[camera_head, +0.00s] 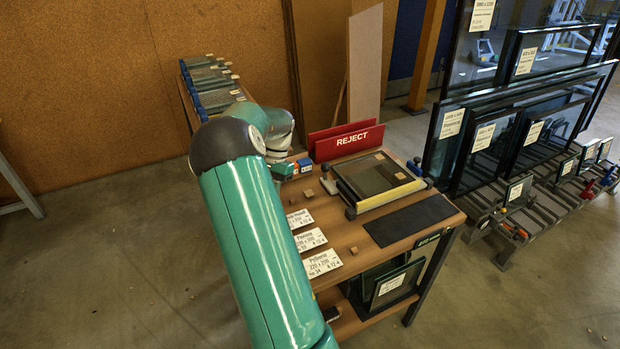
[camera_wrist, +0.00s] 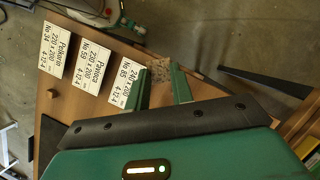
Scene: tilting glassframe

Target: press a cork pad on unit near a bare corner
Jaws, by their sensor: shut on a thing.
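The glass unit (camera_head: 372,178) lies in a shallow frame with a yellow front bar on the wooden bench. Small cork-coloured pads show on it, one near its back corner (camera_head: 379,156) and one near its right corner (camera_head: 401,176). In the wrist view my gripper (camera_wrist: 164,86) is shut on a small speckled cork pad (camera_wrist: 162,68) at its fingertips, over the bench beside the paper labels. In the head view my arm hides most of the gripper, which is left of the unit and apart from it.
Loose cork blocks (camera_head: 329,186) lie on the bench (camera_head: 384,256) left of the frame. Several paper labels (camera_head: 310,239) lie along its left side. A red REJECT holder (camera_head: 346,141) stands behind the unit. A dark mat (camera_head: 410,220) lies in front. Glass panes (camera_head: 478,150) stand at right.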

